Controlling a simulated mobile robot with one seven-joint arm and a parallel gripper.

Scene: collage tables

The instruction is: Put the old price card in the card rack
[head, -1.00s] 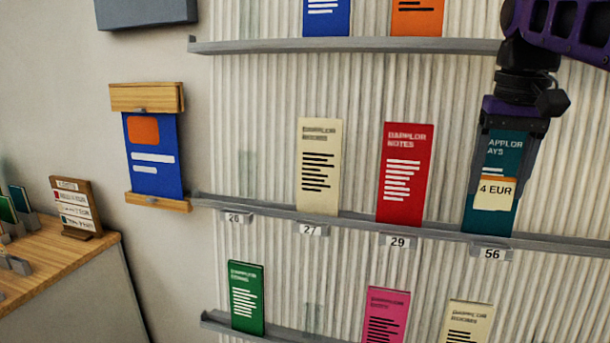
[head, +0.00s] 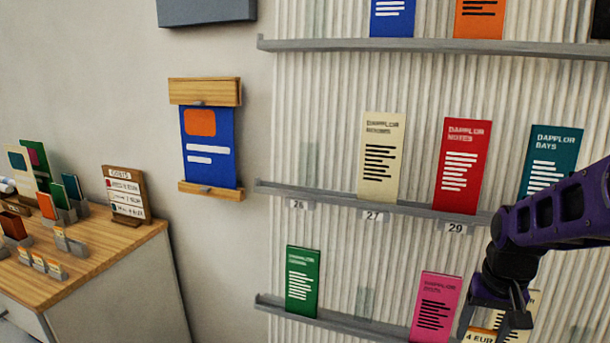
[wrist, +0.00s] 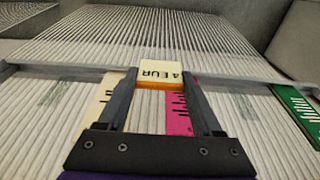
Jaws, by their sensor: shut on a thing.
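The price card, cream with an orange band and "4 EUR" on it, shows at the bottom edge of the head view (head: 480,336) and between my fingertips in the wrist view (wrist: 160,70). My gripper (head: 499,318) is shut on it, in front of the lower shelf and a cream leaflet. In the wrist view my gripper (wrist: 160,84) points at the ribbed wall. On the wooden counter at the left, small grey holders (head: 62,243) hold little cream-and-orange cards; this looks like the card rack. My gripper is far to its right.
The middle shelf (head: 340,200) carries cream, red and teal leaflets. The lower shelf (head: 345,317) carries green and pink ones. A blue poster (head: 208,170) hangs on the wall.

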